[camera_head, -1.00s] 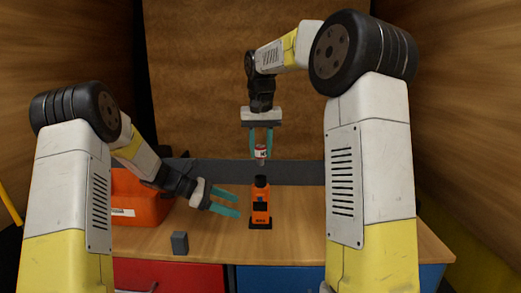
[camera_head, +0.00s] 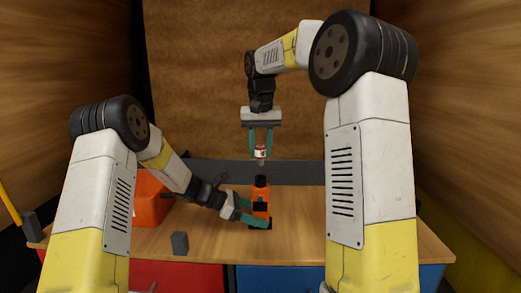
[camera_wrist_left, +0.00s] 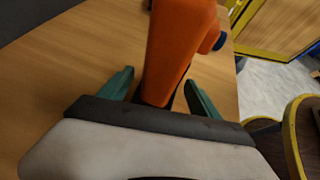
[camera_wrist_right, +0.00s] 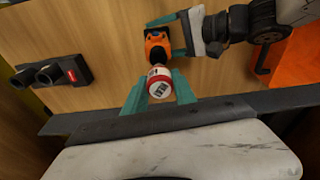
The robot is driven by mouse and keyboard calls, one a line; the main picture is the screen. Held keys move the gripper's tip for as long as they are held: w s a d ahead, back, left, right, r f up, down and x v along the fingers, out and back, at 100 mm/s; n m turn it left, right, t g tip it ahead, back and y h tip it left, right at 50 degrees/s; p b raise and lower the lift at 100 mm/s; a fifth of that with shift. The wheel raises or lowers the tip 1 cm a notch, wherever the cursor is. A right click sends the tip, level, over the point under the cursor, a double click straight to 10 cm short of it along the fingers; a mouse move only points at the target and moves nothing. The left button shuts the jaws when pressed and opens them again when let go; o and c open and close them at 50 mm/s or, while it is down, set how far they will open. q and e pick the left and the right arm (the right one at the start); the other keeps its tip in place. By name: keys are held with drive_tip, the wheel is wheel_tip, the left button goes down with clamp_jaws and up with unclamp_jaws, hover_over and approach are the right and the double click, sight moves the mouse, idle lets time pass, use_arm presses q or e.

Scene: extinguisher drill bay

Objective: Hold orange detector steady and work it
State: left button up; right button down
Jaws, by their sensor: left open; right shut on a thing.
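The orange detector (camera_head: 261,205) with a black top stands upright on the table. It also shows large between the left fingers in the left wrist view (camera_wrist_left: 176,50) and from above in the right wrist view (camera_wrist_right: 157,45). My left gripper (camera_head: 252,216) is low at the detector, its teal fingers open, one on each side of it. My right gripper (camera_head: 261,146) is above the detector, pointing down, shut on a small red and white can (camera_wrist_right: 160,84). The can hangs apart from the detector, over its top.
An orange bin (camera_head: 148,198) stands at the left of the table, behind my left arm. A small grey block (camera_head: 180,243) is near the front edge. A dark two-cup holder (camera_wrist_right: 53,72) shows in the right wrist view.

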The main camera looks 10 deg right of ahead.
sight(261, 159)
use_arm(q)
drive_tip(key=shift+c, duration=0.4)
drive_tip(key=c, duration=1.2)
use_arm(e)
drive_tip(key=shift+f, duration=0.2)
drive_tip(key=shift+s+f, duration=0.1)
drive_tip(key=shift+f, duration=1.3)
drive_tip(key=shift+f, duration=1.65)
drive_tip(key=c, duration=0.9)
unclamp_jaws()
drive_tip(key=shift+r, duration=0.1)
